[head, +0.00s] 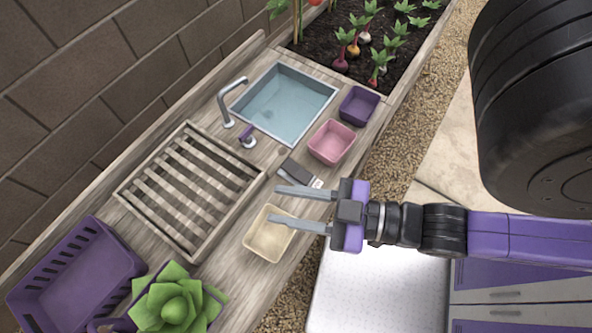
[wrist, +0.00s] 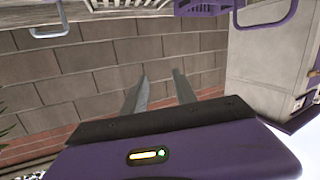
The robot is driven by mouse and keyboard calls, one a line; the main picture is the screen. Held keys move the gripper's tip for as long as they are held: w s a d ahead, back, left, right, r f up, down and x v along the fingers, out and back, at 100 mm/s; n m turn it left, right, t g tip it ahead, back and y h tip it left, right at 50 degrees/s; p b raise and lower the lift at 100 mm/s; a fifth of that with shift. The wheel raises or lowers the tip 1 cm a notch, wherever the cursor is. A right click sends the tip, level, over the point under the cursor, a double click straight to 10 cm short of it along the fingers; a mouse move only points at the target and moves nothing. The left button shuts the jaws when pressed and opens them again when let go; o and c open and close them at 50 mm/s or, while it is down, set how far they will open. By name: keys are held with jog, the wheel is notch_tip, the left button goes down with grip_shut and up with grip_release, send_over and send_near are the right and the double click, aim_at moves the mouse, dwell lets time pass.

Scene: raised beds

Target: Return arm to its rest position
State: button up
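My gripper (head: 272,205) is in the middle of the head view, at the end of my purple and black arm. Its two grey fingers are apart with nothing between them. It hangs over the front edge of the wooden counter, above the cream tub (head: 269,236) and beside a dark grey block with a pale end (head: 299,175). In the wrist view the fingers (wrist: 160,88) are also spread and empty, with a brick wall beyond them.
The counter holds a slatted wooden rack (head: 187,238), a sink with water (head: 250,101) and tap (head: 226,105), a pink tub (head: 331,143), a purple tub (head: 358,105), a purple crate (head: 77,275) and a green succulent (head: 175,301). A soil bed with vegetables (head: 400,62) lies behind.

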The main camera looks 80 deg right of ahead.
jog(key=s+m+g, duration=0.1)
jog(key=s+f, duration=0.1)
jog(key=shift+s+d+f+m+g+h, duration=0.1)
jog(key=shift+s+m+g+h, duration=0.2)
jog(key=shift+m+g, duration=0.1)
jog(key=shift+f, duration=0.1)
jog(key=shift+f+b, duration=0.5)
jog(key=shift+b, duration=0.1)
dwell(0.4)
